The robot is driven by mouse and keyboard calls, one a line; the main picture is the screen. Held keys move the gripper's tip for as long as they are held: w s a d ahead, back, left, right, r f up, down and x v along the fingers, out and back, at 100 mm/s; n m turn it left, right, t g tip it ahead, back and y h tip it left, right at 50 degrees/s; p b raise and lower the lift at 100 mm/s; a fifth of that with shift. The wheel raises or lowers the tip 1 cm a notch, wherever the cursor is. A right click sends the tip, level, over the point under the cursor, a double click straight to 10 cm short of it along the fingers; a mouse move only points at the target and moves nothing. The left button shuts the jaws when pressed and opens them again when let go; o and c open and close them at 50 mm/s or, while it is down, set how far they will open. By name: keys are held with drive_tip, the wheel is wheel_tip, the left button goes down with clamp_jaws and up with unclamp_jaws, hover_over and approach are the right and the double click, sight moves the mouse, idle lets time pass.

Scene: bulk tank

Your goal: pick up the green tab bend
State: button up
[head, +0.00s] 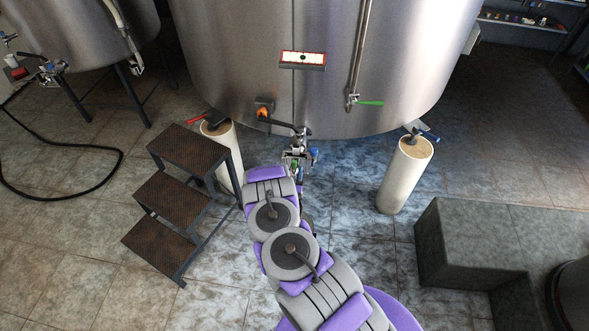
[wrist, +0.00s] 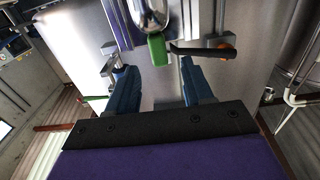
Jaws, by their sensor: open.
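The green tab (wrist: 157,48) shows in the wrist view at the top middle, at the end of a shiny curved metal piece (wrist: 146,14), which I take to be the bend. The top of the bend is cut off by the picture edge. My gripper (wrist: 155,75) is open, with a dark blue finger on each side and an empty gap between. The green tab is just beyond the fingertips, roughly in line with the gap; I cannot tell whether anything touches. In the head view my gripper (head: 297,156) is in front of the tank's lower wall, with a small green patch beside it.
A black handle with an orange end (wrist: 226,52) is close right of the tab. The steel tank (head: 330,75) stands on pale legs (head: 406,175). Steps (head: 172,195) are left of my arm, a grey block (head: 480,240) right.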

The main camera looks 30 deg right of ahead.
sight(294, 164)
drive_tip(key=x, duration=0.3)
drive_tip(key=shift+w+b, duration=0.1)
drive_tip(key=shift+b, duration=0.2)
clamp_jaws()
idle(1.1)
